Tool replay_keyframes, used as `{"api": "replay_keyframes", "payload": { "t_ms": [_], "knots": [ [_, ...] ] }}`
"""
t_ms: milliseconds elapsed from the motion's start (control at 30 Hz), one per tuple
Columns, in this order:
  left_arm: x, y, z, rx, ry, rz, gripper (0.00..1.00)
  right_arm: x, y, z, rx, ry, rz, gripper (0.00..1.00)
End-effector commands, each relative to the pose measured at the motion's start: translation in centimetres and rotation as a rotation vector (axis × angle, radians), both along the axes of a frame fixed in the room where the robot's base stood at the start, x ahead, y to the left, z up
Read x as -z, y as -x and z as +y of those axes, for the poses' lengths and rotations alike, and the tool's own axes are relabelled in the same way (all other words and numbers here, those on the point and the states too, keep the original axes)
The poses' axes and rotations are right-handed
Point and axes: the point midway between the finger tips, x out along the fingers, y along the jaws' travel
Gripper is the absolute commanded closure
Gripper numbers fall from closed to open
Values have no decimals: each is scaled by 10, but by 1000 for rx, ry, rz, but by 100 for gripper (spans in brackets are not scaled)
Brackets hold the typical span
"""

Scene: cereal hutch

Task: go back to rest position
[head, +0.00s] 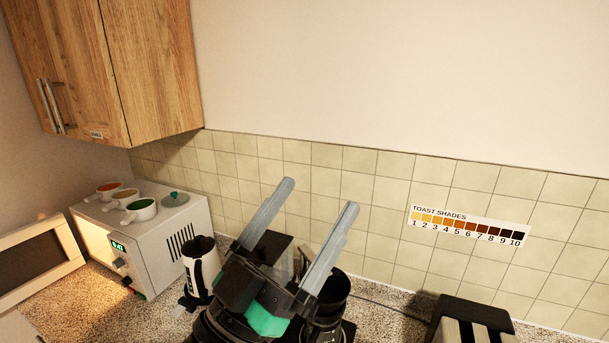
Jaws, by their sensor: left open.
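My left gripper (318,225) stands in the lower middle of the head view with its two long grey fingers spread apart and pointing up. The gap between the fingers is empty, with only the tiled wall behind it. The gripper's dark body hides part of the counter and part of a dark round vessel (336,291) behind it. My right gripper does not show.
A white microwave (150,240) with its door open carries several small bowls (140,209). A wooden cabinet (150,70) hangs upper left. A black-and-white kettle-like vessel (203,265) stands left of my gripper. A toaster (470,318) is lower right, below a toast shades strip (468,226).

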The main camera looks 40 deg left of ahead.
Motion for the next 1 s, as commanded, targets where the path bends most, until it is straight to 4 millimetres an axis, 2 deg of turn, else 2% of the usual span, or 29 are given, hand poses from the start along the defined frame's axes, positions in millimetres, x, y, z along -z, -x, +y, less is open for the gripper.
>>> {"api": "replay_keyframes", "payload": {
  "t_ms": [33, 100, 200, 467, 567, 667, 767, 1000],
  "knots": [
    [-36, 14, -14, 33, 2, -73, 0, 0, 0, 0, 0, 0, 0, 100],
    [-68, 29, -27, 63, 7, -134, 0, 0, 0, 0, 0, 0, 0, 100],
    [-91, 41, -35, 86, 14, -179, 0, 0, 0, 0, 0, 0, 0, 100],
    [-95, 43, -36, 88, 15, -187, 0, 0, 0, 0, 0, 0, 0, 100],
    [-101, 43, -36, 88, 15, -186, 0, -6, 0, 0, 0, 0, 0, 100],
    [-123, 43, -36, 87, 15, -186, 0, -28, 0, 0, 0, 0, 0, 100],
    [-161, 43, -36, 87, 15, -186, 0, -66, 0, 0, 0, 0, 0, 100],
    [-279, 43, -36, 87, 15, -187, 0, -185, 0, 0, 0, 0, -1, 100]
  ]
}}
